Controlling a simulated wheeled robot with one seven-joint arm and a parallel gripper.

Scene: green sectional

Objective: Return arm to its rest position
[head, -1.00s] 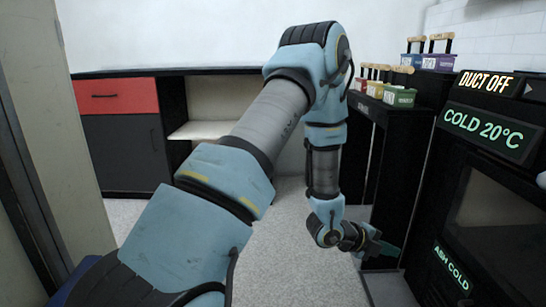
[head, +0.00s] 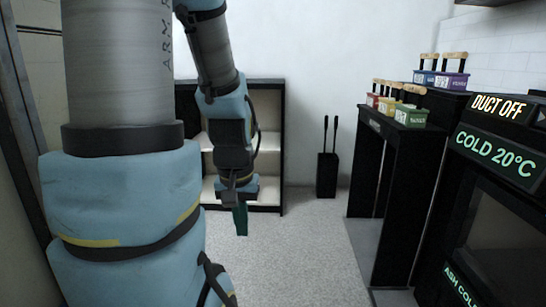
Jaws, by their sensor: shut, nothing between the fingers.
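My arm fills the left of the head view, its upper links rising out of the top of the picture. My gripper (head: 240,219) hangs at the lower end of the forearm, left of centre, pointing down. Its greenish fingers are together and hold nothing. It hangs clear of the floor in front of the open shelf unit (head: 281,150), and parts of that unit are hidden behind my arm.
A black stand (head: 389,130) at the right bears several small coloured boxes with wooden handles. A black appliance (head: 440,237) with lit signs stands at the far right. A black holder (head: 327,175) stands by the back wall. The middle floor (head: 300,260) is clear.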

